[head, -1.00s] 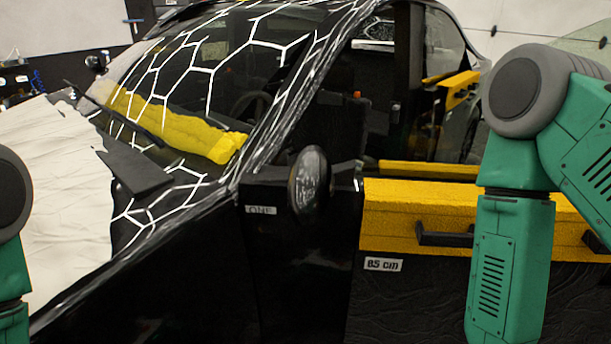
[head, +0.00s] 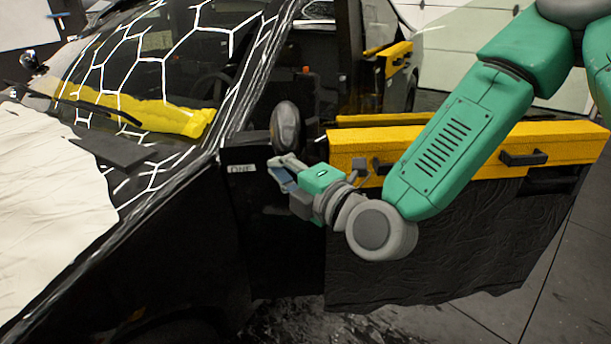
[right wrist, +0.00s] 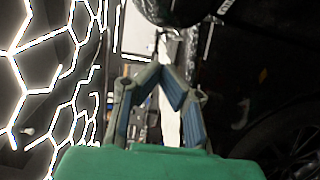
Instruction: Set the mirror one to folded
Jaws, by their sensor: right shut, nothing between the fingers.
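The mirror one (head: 287,129) is a dark oval housing on the black car, beside the front edge of the door, just above and right of a white label (head: 242,168) reading "ONE". My right gripper (head: 272,162) is close below and left of the mirror in the head view, its fingers shut and empty. In the right wrist view the fingertips (right wrist: 160,65) meet, and a dark rounded shape, probably the mirror (right wrist: 172,10), shows at the top edge. I cannot tell whether the gripper touches the mirror. My left gripper is out of view.
The car door (head: 440,240) has a yellow padded top (head: 460,150) with a black handle. A pale cover (head: 50,190) lies over the bonnet. Dark floor (head: 550,260) is free at the right.

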